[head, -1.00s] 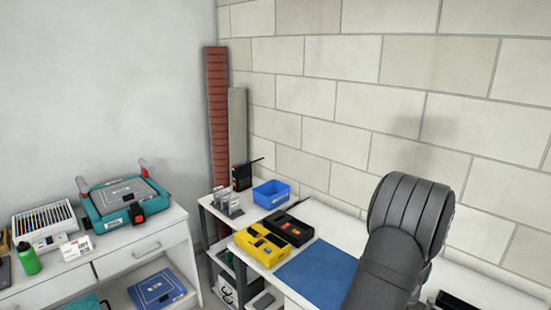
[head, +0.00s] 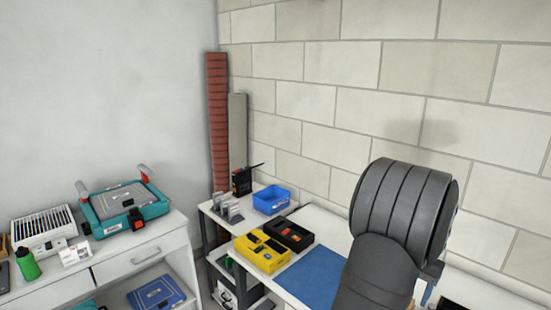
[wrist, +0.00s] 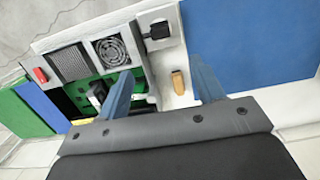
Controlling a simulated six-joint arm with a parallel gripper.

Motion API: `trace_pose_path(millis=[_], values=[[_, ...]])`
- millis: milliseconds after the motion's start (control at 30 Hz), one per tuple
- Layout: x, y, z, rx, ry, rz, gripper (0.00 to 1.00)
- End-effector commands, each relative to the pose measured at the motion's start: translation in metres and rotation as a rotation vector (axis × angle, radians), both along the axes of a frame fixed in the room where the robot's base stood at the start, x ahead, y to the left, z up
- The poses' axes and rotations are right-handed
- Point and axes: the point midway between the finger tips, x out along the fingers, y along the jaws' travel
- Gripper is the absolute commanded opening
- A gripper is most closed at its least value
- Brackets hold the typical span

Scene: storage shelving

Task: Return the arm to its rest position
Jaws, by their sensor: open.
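My gripper (wrist: 160,64) shows in the wrist view as two blue fingers set wide apart, with nothing held between them. It points down past a bench edge, over a white and grey unit with a fan grille (wrist: 111,52) and a green panel. In the head view my dark grey arm rises at the right, bent at a large rounded joint, and hides part of the bench. The gripper itself cannot be made out there.
A blue mat (head: 313,275), yellow bin (head: 262,255), black bin (head: 289,235) and blue bin (head: 272,200) lie on the white bench. A teal case (head: 125,208) and green bottle (head: 28,265) stand on the left cabinet. The block wall (head: 420,110) is behind; space above the bench is free.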

Motion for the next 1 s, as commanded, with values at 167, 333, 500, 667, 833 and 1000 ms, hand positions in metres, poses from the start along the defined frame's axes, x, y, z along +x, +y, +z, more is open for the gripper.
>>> trace_pose_path(millis=[167, 333, 500, 667, 833, 1000], values=[[-0.002, 0.001, -0.01, 0.004, 0.004, 0.0, 0.61], [-0.004, 0.004, -0.044, 0.004, 0.004, 0.0, 0.61], [-0.007, 0.007, -0.078, 0.003, 0.003, 0.0, 0.61], [-0.01, 0.01, -0.11, 0.003, 0.003, 0.0, 0.61], [-0.013, 0.013, -0.144, 0.004, 0.004, 0.0, 0.61], [-0.013, 0.013, -0.142, -0.004, -0.005, 0.0, 0.61]])
